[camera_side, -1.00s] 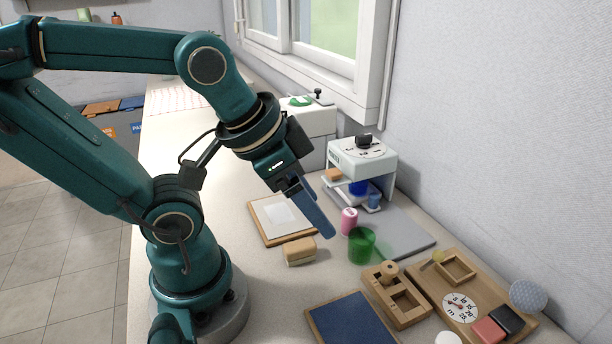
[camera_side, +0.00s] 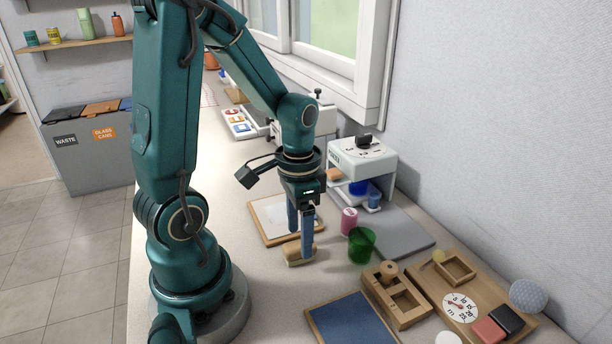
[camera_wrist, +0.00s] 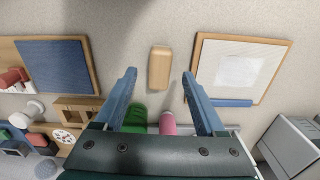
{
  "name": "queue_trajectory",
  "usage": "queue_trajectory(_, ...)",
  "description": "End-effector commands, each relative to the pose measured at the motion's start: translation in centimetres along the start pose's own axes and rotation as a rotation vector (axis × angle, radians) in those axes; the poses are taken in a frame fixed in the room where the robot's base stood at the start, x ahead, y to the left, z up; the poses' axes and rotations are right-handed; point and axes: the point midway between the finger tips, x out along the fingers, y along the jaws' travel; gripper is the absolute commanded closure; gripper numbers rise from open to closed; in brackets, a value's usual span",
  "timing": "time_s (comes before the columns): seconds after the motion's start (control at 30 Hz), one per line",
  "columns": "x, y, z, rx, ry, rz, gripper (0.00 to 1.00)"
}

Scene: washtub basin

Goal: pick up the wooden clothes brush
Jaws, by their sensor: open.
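The wooden clothes brush (camera_side: 296,262) is a tan block with a paler lower part, lying on the counter in front of the framed board. It also shows as a tan block in the wrist view (camera_wrist: 160,70). My gripper (camera_side: 300,245) points straight down over it with its two blue fingers apart. In the wrist view my gripper (camera_wrist: 160,76) has one fingertip on each side of the brush, with visible gaps on both sides. In the side view the near finger hides part of the brush. I cannot tell how far down its sides the fingertips reach.
A wood-framed board with a white sheet (camera_side: 262,232) lies behind the brush. A pink cylinder (camera_side: 349,221) and a green cup (camera_side: 361,246) stand to the right. A wooden block holder (camera_side: 397,296) and blue panel (camera_side: 350,324) lie nearer the camera.

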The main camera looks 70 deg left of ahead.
Motion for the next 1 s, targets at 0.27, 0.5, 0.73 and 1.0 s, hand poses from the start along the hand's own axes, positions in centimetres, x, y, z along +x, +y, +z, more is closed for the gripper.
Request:
queue_trajectory(0.27, 2.7, 0.1, 0.1, 0.001, -0.004, 0.001, 0.28)
queue_trajectory(0.5, 3.2, 0.0, 0.0, 0.001, 0.001, -0.001, 0.28)
queue_trajectory(0.73, 3.1, 0.0, 0.0, 0.001, 0.001, -0.001, 0.62)
queue_trajectory(1.0, 3.1, 0.0, 0.0, 0.001, 0.001, -0.001, 1.0)
